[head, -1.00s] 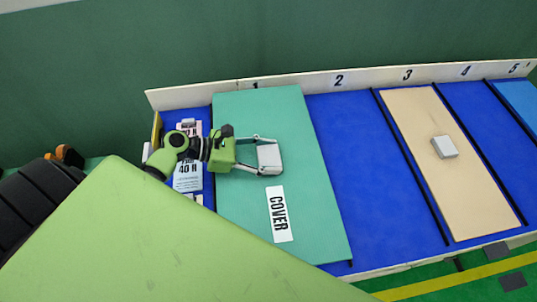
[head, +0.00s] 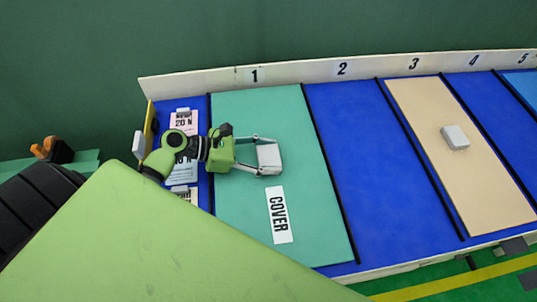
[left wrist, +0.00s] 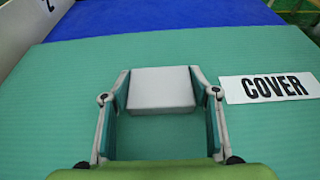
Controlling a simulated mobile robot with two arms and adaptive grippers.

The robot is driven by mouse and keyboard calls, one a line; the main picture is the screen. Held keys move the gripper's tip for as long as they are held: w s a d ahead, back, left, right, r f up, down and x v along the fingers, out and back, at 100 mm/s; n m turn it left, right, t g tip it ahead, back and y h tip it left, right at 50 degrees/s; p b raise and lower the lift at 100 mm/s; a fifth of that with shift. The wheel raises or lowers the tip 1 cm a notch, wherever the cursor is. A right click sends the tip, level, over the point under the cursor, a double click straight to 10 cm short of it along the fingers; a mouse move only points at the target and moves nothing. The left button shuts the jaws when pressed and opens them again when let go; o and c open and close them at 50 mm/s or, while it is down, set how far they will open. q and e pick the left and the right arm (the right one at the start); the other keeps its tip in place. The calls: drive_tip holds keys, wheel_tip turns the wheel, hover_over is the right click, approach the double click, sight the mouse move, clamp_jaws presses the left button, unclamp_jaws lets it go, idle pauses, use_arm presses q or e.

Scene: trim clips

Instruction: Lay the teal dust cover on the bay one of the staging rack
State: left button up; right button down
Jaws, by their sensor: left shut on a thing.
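The teal dust cover (head: 262,113), a flat panel with a white COVER label (head: 279,215), is in bay one of the staging rack, under the number 1 (head: 254,75). Its right edge runs along the black divider between bays one and two, and it appears flat. My left gripper (head: 268,157) is shut on the pale grey grip block on the cover. In the left wrist view the block (left wrist: 162,88) sits between the two fingers, on the teal surface (left wrist: 262,135). The cover's near left part is hidden behind my green arm. My right gripper is not in view.
Bay two (head: 365,165) is bare blue. A tan panel (head: 470,185) with a grey block lies in bay three. Bay four is bare; a light blue panel (head: 522,84) shows in bay five. Printed cards (head: 183,122) lie left of bay one. A cream back wall (head: 200,86) runs behind.

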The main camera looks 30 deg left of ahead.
use_arm(q)
drive_tip(key=shift+f, duration=0.5)
drive_tip(key=o, duration=1.5)
drive_tip(key=shift+c, duration=0.2)
drive_tip(key=v, duration=1.2)
